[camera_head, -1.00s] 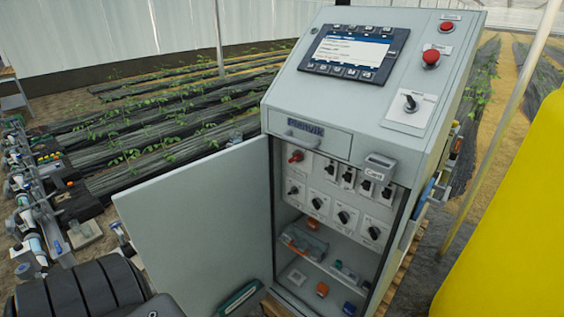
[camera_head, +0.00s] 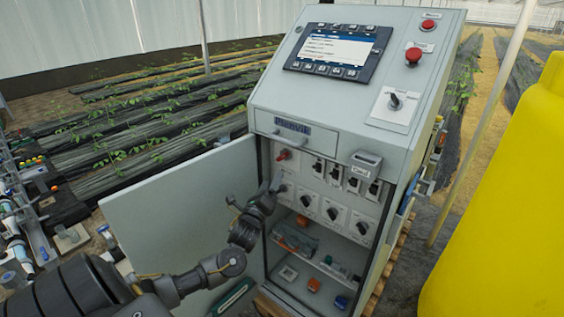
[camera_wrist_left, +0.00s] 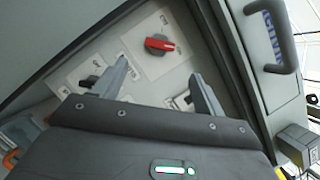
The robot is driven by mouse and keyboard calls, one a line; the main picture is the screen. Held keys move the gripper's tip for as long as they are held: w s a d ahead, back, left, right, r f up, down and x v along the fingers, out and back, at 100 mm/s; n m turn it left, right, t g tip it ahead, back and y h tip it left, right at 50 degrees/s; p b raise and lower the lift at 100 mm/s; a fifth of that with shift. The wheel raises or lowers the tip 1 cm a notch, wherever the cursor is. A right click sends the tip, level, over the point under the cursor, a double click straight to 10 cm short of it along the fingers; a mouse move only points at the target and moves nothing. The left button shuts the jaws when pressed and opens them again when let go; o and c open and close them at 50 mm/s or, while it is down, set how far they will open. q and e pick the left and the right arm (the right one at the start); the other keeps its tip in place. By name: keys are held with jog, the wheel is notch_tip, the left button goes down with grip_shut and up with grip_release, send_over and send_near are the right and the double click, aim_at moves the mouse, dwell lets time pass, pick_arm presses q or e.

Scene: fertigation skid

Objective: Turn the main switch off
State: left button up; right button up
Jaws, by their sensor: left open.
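The red rotary switch (camera_head: 283,155), which looks like the main switch, sits at the upper left of the inner panel in the open cabinet. In the left wrist view its red handle (camera_wrist_left: 160,44) lies roughly crosswise on a pale plate, just beyond my fingertips. My left gripper (camera_head: 272,183) is in the cabinet opening, just below and left of this switch. In the left wrist view its two fingers (camera_wrist_left: 158,72) are spread with nothing between them, apart from the handle. The switch's label is too small to read. My right gripper is not in view.
Several black rotary switches (camera_head: 332,213) share the panel. The open door (camera_head: 180,215) stands left of my gripper. A drawer with a handle (camera_head: 292,137) is above, and a small grey box (camera_head: 366,160) is at the right. A yellow tank (camera_head: 505,210) stands far right.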

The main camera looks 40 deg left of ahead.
aim_at(284, 156)
pick_arm(q)
jog(key=p+x, duration=0.1)
jog(key=x, duration=0.9)
jog(key=shift+w, duration=0.45)
jog(key=c, duration=1)
